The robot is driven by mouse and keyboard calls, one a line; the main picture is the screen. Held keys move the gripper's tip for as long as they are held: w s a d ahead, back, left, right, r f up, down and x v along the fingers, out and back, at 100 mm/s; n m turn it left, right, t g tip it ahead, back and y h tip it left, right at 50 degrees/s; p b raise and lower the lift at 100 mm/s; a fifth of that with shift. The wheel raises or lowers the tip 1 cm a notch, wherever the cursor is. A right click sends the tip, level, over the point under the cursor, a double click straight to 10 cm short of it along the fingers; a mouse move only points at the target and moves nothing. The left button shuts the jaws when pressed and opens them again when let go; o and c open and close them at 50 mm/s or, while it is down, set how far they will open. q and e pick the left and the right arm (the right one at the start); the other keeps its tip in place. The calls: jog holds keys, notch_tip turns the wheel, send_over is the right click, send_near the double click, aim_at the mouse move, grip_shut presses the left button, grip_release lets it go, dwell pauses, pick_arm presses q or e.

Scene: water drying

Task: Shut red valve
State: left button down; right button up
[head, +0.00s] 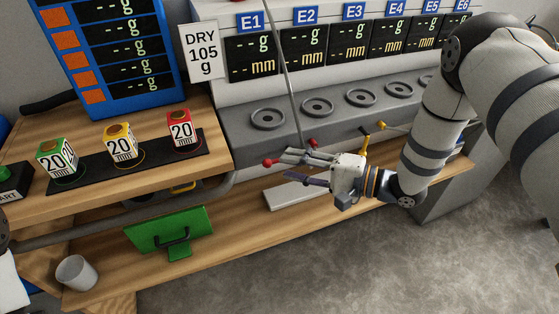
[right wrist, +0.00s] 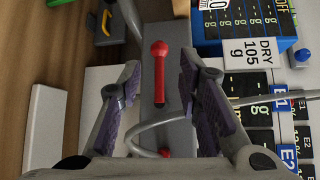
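The red valve handle (right wrist: 159,78) shows in the right wrist view as a red bar with a round knob, lying lengthwise between my right gripper's (right wrist: 159,82) two spread fingers. Gaps show on both sides of the bar, so the fingers appear apart from it. In the head view the red knob (head: 267,162) sticks out just left of the fingertips, and the rest of the handle is mostly hidden behind the gripper (head: 291,169). A second red knob (head: 312,142) shows above the gripper. My left gripper is not in view.
A yellow handle (head: 365,145) stands close right of my right gripper. A grey ledge with several round rings (head: 361,98) lies behind. Three labelled blocks, green (head: 57,158), yellow (head: 120,142) and red (head: 181,128), stand on the wooden shelf. A green panel (head: 169,230) and cup (head: 77,272) are below.

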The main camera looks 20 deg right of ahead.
aim_at(275, 163)
jog(key=x, duration=0.4)
jog(key=shift+w+a, duration=0.1)
grip_shut()
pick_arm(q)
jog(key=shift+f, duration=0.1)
